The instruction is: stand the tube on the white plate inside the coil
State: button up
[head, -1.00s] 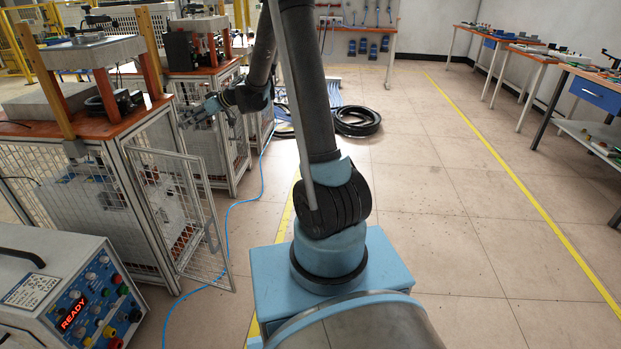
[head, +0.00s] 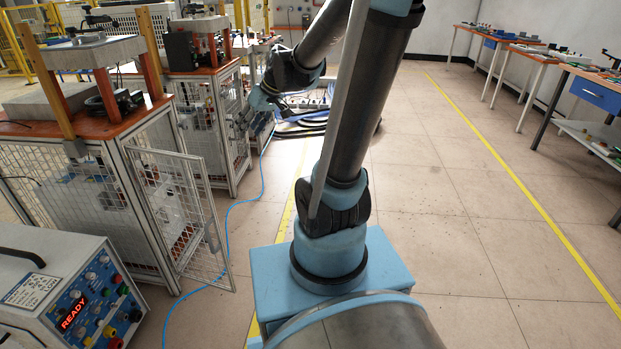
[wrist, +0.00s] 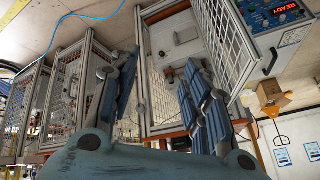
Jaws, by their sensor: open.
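My gripper (head: 247,116) is in the air beyond the near wire cage in the head view, small and partly dark against the cages behind it. In the wrist view my gripper (wrist: 160,95) is open, with its two blue-grey fingers wide apart and nothing between them. The wrist picture is upside down. Between the fingers it shows the open front of a cage with a white box (wrist: 178,38) inside. I cannot make out the tube, the white plate or the coil in either view.
The mesh cage door (head: 187,215) stands open toward the floor. A grey control unit (head: 65,295) showing READY is at the lower left. A blue cable (head: 230,215) and dark hoses (head: 300,128) lie on the floor. Workbenches (head: 545,60) line the right wall. The floor between is clear.

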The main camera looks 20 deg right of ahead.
jog(key=s+d+f+m+h, duration=0.2)
jog(key=s+d+f, duration=0.2)
jog(key=s+d, duration=0.3)
jog(key=s+d+f+m+g+h, duration=0.1)
jog(key=s+d+f+m+h, duration=0.2)
jog(key=s+d, duration=0.4)
jog(key=s+f, duration=0.1)
jog(key=s, duration=0.6)
jog(key=shift+s+d+m+g, duration=0.2)
jog(key=shift+d+m+g, duration=0.05)
jog(key=shift+m+g, duration=0.05)
jog(key=shift+f, duration=0.1)
jog(key=shift+w+f, duration=0.2)
jog(key=shift+w, duration=0.25)
